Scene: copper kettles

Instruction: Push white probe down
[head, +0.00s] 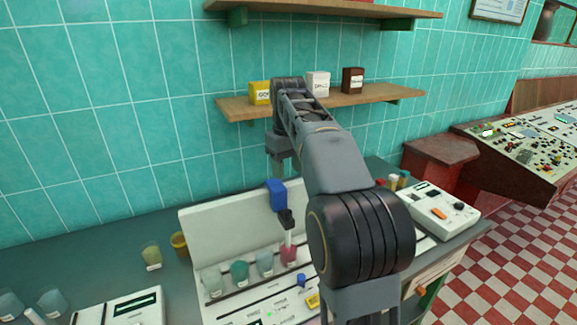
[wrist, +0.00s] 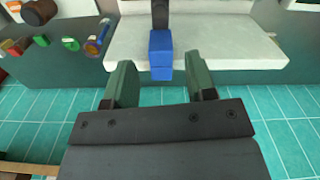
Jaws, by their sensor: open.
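The white probe (head: 288,236) shows in the head view as a thin pale rod below a black holder (head: 286,218). Its lower end is at or in a beaker of red liquid (head: 288,257); the exact depth is unclear. A blue block (head: 277,194) sits above the black holder, and it also shows in the wrist view (wrist: 160,55). My gripper (head: 281,165) is just above the blue block in the head view. In the wrist view my gripper (wrist: 162,80) is open and empty, its green fingers apart, with the blue block between and slightly beyond their tips.
Beakers of grey-green (head: 212,280), teal (head: 239,272) and pale blue liquid (head: 264,262) stand left of the red one. A white panel (head: 215,235) rises behind them. A wooden shelf (head: 240,108) with small boxes is on the tiled wall. A white instrument (head: 455,215) stands right.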

